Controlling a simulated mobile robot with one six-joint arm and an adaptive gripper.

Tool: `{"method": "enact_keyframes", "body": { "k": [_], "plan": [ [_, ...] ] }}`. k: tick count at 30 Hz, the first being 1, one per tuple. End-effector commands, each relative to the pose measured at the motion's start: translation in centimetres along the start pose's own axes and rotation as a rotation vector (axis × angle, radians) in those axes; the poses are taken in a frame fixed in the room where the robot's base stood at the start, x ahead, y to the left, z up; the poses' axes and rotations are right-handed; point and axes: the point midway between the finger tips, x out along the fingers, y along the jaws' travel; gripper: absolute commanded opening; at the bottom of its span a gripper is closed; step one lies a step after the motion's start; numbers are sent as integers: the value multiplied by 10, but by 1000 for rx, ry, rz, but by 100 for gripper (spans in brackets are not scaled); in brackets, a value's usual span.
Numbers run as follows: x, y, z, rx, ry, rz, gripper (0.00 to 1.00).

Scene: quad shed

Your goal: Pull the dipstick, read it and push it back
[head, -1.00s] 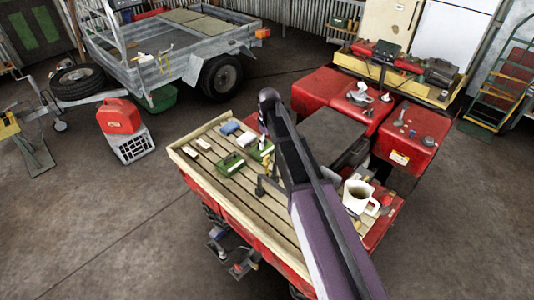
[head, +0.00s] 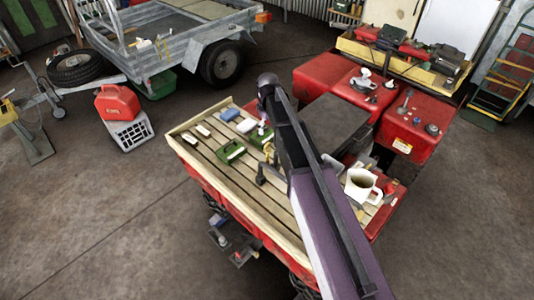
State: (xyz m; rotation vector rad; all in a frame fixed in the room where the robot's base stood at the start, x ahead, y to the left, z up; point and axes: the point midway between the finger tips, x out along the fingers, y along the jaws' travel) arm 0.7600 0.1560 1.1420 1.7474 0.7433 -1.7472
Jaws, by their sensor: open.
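A red machine (head: 330,75) with a slatted wooden deck (head: 232,200) stands in the middle of the head view. I cannot make out a dipstick for certain. A thin upright piece (head: 406,101) and a dark round cap (head: 432,129) sit on its right red cover. Another pale fitting (head: 363,79) sits on the middle red cover. My arm crosses the deck and hides part of it. My gripper (head: 264,176) seems to hang low over the deck, partly behind my arm. It is open, with nothing seen between its fingers.
Green trays (head: 230,151), a blue block (head: 229,114) and pale blocks lie on the deck. A trailer (head: 170,45), a red can (head: 121,103) and a hand truck (head: 510,75) stand around.

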Motion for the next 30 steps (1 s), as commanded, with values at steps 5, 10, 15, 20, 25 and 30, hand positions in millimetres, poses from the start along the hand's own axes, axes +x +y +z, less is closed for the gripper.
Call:
{"method": "enact_keyframes", "body": {
  "k": [5, 10, 15, 20, 25, 30],
  "plan": [
    [19, 0, 0, 1, 0, 0, 85],
    [32, 1, 0, 1, 0, 0, 85],
    [45, 1, 0, 1, 0, 0, 85],
    [57, 1, 1, 2, 0, 0, 85],
    [68, 1, 1, 2, 0, 0, 85],
    [73, 1, 1, 2, 0, 0, 85]
  ]
}}
